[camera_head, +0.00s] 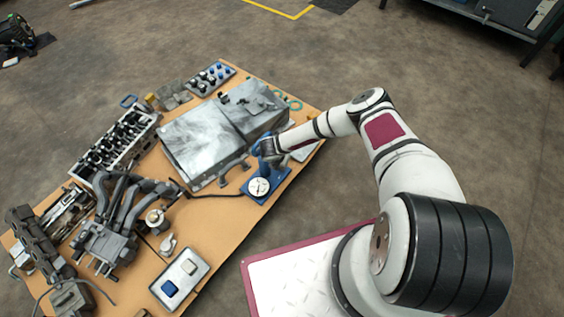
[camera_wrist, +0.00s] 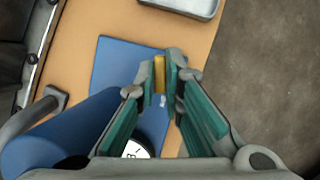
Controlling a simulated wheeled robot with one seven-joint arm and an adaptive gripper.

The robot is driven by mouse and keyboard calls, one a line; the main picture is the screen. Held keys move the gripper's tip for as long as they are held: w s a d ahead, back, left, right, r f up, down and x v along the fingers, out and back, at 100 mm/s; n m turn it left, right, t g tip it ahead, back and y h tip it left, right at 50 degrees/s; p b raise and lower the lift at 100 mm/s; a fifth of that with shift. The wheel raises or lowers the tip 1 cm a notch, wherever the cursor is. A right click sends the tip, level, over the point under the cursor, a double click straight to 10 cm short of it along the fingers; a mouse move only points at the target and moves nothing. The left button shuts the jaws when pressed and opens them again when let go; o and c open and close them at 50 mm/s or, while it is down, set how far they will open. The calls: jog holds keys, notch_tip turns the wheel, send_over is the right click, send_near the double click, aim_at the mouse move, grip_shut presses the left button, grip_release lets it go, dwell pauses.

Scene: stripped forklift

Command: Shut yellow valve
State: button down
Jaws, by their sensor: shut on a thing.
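The yellow valve (camera_wrist: 159,73) is a small upright yellow piece between my fingertips in the wrist view. My gripper (camera_wrist: 160,77), with its green-sided fingers, is shut on it. Below it lies a blue base plate (camera_wrist: 110,62), also on the table in the head view (camera_head: 279,178). A blue cylinder (camera_wrist: 48,142) lies at lower left in the wrist view. A white dial gauge (camera_wrist: 137,149) is partly hidden by my gripper; it shows whole in the head view (camera_head: 259,187). In the head view my gripper (camera_head: 267,154) hides the valve.
The wooden table (camera_head: 226,237) holds a large grey metal case (camera_head: 205,140) beside the blue plate. An engine block (camera_head: 115,145) and several forklift parts stand to the left. A tray with a blue piece (camera_head: 181,277) lies near the front edge.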

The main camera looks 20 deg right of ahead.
jog(key=c, duration=1.7)
grip_release()
jog(key=v, duration=1.2)
jog(key=shift+d, duration=0.1)
